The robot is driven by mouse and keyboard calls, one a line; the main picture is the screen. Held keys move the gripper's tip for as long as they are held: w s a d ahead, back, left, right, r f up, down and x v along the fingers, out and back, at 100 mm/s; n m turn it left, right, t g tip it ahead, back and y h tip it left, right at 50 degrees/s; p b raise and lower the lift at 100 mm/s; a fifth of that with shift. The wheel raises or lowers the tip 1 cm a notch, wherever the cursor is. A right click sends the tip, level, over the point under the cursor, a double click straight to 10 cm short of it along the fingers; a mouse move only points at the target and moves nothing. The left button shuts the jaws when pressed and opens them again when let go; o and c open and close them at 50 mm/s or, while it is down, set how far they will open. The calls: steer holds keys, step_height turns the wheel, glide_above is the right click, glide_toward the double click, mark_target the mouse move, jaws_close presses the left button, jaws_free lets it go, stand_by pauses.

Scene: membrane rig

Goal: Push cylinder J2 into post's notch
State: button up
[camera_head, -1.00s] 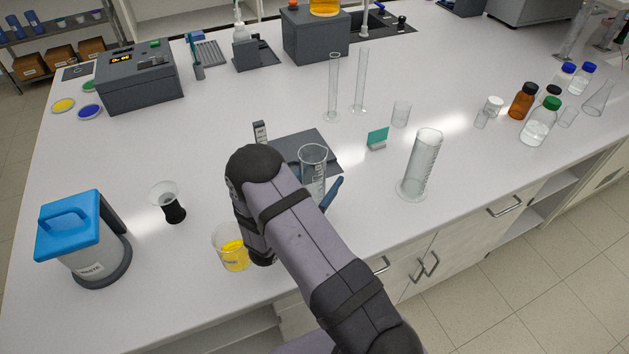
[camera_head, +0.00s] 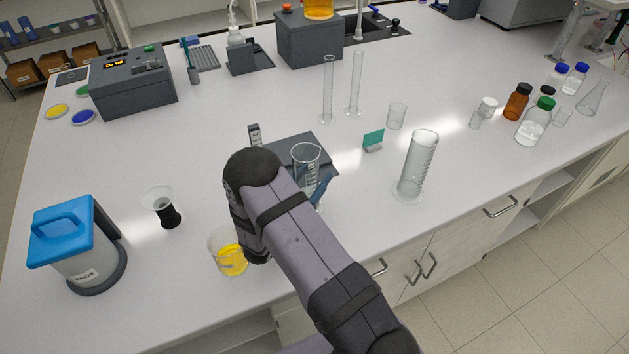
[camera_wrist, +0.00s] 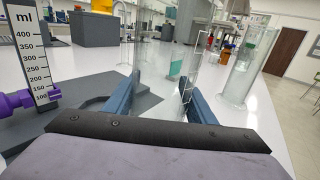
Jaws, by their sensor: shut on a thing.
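A clear graduated cylinder, which I take to be J2 (camera_head: 306,158), stands upright by the front of a dark grey plate (camera_head: 285,148). In the wrist view the cylinder (camera_wrist: 148,55) rises between my two fingers (camera_wrist: 160,103). The post (camera_head: 254,134) stands at the plate's left, apart from the cylinder. The wrist view shows the post (camera_wrist: 30,55) with an ml scale and a purple clamp (camera_wrist: 28,98).
A beaker of yellow liquid (camera_head: 231,258) stands close left of my arm. A large cylinder (camera_head: 416,165), a teal card (camera_head: 373,141) and a small beaker (camera_head: 397,116) stand to the right. Two slim cylinders (camera_head: 327,90) stand behind the plate.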

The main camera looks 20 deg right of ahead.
steer(key=shift+w+b, duration=1.1)
steer(key=shift+w, duration=1.2)
steer(key=shift+w, duration=0.1)
steer(key=shift+w+b, duration=2.05)
steer(key=shift+w, duration=0.85)
steer(key=shift+w, duration=0.2)
steer(key=shift+w+b, duration=0.4)
steer(key=shift+b, duration=0.15)
steer(key=o, duration=1.4)
steer(key=shift+c, duration=0.2)
